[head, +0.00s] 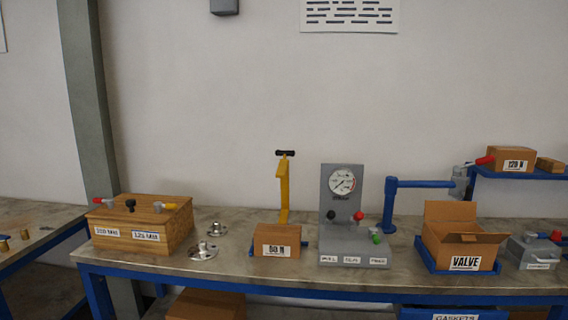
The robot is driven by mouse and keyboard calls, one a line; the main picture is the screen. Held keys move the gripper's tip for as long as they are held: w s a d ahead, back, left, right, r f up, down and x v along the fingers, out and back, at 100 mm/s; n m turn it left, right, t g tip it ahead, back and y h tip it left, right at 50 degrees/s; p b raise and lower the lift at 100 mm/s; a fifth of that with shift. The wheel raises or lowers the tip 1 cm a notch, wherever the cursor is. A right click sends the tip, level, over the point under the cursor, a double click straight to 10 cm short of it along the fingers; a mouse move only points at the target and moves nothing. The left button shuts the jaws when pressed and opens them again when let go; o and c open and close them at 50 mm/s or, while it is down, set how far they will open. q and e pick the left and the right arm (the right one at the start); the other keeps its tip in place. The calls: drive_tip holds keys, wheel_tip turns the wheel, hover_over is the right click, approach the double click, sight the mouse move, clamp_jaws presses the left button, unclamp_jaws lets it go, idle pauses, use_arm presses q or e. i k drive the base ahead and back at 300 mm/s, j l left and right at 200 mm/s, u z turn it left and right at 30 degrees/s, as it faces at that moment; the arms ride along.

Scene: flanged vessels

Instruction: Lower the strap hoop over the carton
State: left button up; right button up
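A small closed brown carton (264,234) with a white label stands on the bench near its middle. A larger carton with raised flaps (460,241), labelled VALVE, sits in a blue tray (426,262) to the right. A yellow upright piece (283,196) with a black crossbar on top rises just behind the small carton. I cannot tell whether this is the strap hoop; no clear ring shape shows around either carton. Neither of my grippers is in view.
A wooden box (176,222) and two metal flanged parts (203,252) stand left of the small carton. A grey gauge unit (341,204) and a blue swing arm (420,184) stand right of it. A blue shelf (520,173) holds another carton (508,160). The front bench strip is narrow.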

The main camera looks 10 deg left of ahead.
sight(282, 172)
drive_tip(key=i+j+z, duration=0.15)
drive_tip(key=z, duration=0.2)
drive_tip(key=i+j+z, duration=0.15)
drive_tip(key=j+z, duration=0.2)
drive_tip(key=i+j+z, duration=0.1)
drive_tip(key=j+z, duration=0.25)
